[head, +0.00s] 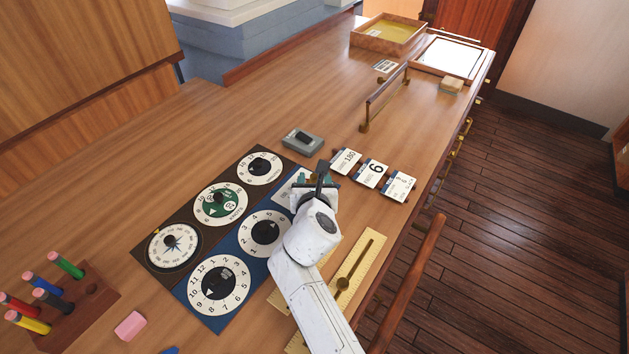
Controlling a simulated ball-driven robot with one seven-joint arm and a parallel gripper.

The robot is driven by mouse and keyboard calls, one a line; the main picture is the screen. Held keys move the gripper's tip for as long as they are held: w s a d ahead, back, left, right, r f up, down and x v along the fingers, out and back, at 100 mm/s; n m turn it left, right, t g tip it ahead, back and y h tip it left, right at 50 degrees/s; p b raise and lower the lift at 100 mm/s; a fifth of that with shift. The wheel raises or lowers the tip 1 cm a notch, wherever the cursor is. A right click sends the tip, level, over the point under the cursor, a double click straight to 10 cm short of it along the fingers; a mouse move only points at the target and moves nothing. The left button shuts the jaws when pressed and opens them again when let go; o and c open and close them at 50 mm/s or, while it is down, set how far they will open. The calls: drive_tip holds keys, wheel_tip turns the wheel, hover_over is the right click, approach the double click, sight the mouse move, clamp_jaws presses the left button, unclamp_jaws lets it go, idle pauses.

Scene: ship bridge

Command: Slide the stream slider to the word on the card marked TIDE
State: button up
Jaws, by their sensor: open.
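My gripper (318,182) is over the far right corner of the blue panel (237,235). Its dark fingers point down there, and from this view the gap between them is hard to see. A pale plate (284,194) with a teal part shows at that corner, partly hidden by the gripper; I cannot make out the slider's words or its setting. Three white cards stand to the right: one reading 180 (346,161), one with a large 6 (371,174), and a third (398,186) with print too small to read. I cannot tell which card is marked TIDE.
A dark panel with dials (201,207) adjoins the blue panel. A grey switch box (302,142) stands beyond. A pen block (83,303) and pink eraser (130,326) are at lower left. A low rail (385,100) stands farther back.

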drive_tip(key=shift+c, duration=0.4)
clamp_jaws()
